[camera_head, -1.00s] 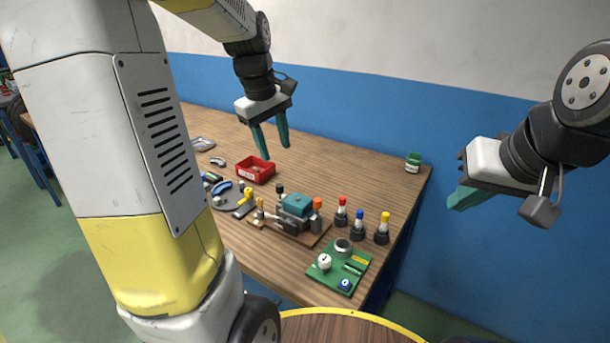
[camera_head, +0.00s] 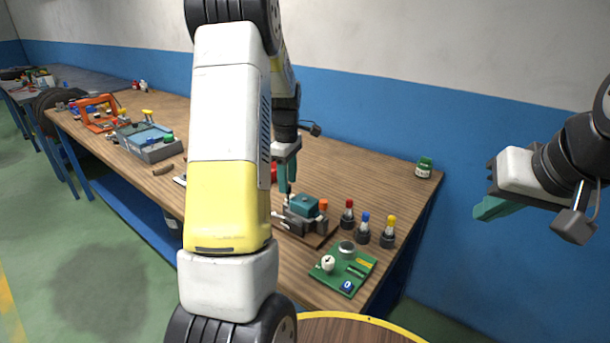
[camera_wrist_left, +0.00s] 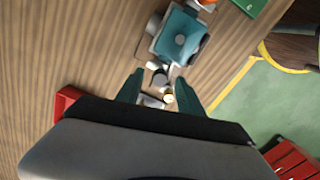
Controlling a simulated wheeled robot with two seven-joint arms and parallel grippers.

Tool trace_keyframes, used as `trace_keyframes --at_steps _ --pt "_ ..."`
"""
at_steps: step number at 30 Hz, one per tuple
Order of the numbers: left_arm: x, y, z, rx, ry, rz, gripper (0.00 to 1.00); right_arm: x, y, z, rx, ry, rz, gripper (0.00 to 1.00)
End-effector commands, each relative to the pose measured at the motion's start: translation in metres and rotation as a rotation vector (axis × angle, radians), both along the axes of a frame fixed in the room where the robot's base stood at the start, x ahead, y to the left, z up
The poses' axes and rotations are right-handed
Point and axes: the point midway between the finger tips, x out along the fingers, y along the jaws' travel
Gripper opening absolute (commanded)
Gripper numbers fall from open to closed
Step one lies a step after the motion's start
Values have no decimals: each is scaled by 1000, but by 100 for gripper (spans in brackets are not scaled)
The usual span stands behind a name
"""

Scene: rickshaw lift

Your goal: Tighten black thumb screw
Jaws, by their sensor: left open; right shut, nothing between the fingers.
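A clamp-like fixture with a teal block (camera_head: 303,206) and an orange knob (camera_head: 323,204) stands on a wooden board on the table. The teal block also shows in the left wrist view (camera_wrist_left: 178,38). A small black knob (camera_wrist_left: 160,78), apparently the black thumb screw, shows beside the fixture, between my left fingertips in that view; contact cannot be told. My left gripper (camera_head: 287,182) is open, pointing down at the fixture's left end. My right gripper (camera_head: 488,209) is shut and empty, right of the table.
Red, blue (camera_head: 363,229) and yellow capped pieces stand right of the fixture. A green board (camera_head: 350,277) lies at the front edge. A red bin (camera_wrist_left: 65,100) is at the left in the wrist view. A green jar (camera_head: 424,167) stands at the back right corner.

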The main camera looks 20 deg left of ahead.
Motion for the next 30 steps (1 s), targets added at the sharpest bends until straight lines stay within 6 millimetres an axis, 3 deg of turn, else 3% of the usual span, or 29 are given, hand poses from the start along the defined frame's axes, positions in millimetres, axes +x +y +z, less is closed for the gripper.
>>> trace_keyframes --at_steps 11,18,19,30 --pt "0 0 -10 0 0 -1 45 0 0 0 0 0 0 0" --pt "0 0 -10 -1 0 -1 2 0 0 0 0 0 0 0" --pt "0 0 -10 -1 0 -1 0 0 0 0 0 0 0 0" --pt "0 0 -9 0 -1 -40 0 0 0 0 0 0 0 0"
